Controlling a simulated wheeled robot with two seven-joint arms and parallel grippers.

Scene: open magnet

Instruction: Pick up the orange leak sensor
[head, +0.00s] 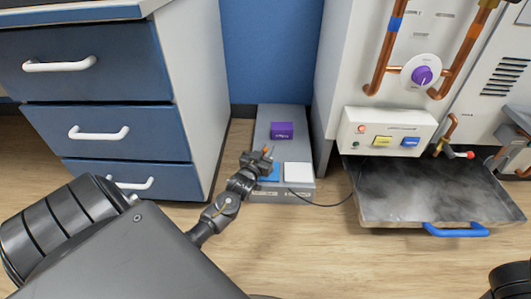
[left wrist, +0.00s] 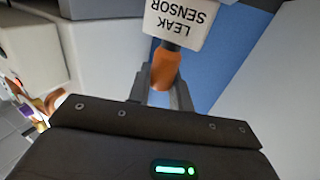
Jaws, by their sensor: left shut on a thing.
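The orange leak sensor (left wrist: 165,68) is between the two fingers of my left gripper (left wrist: 160,92) in the left wrist view. My left gripper is shut on its orange part. A dark stem joins that part to a white tag (left wrist: 180,20), whose words "LEAK SENSOR" read upside down. In the head view my left gripper (head: 263,154) is over the low grey platform (head: 285,120), with only a little orange showing at its fingers. Whether the sensor touches anything below is hidden.
The platform carries a purple block (head: 282,130), a white pad (head: 298,172) and a blue pad (head: 269,172), partly hidden by my gripper. A blue drawer cabinet (head: 100,60) stands left. At right, a machine has a grey tray (head: 435,190) with a blue handle (head: 455,230).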

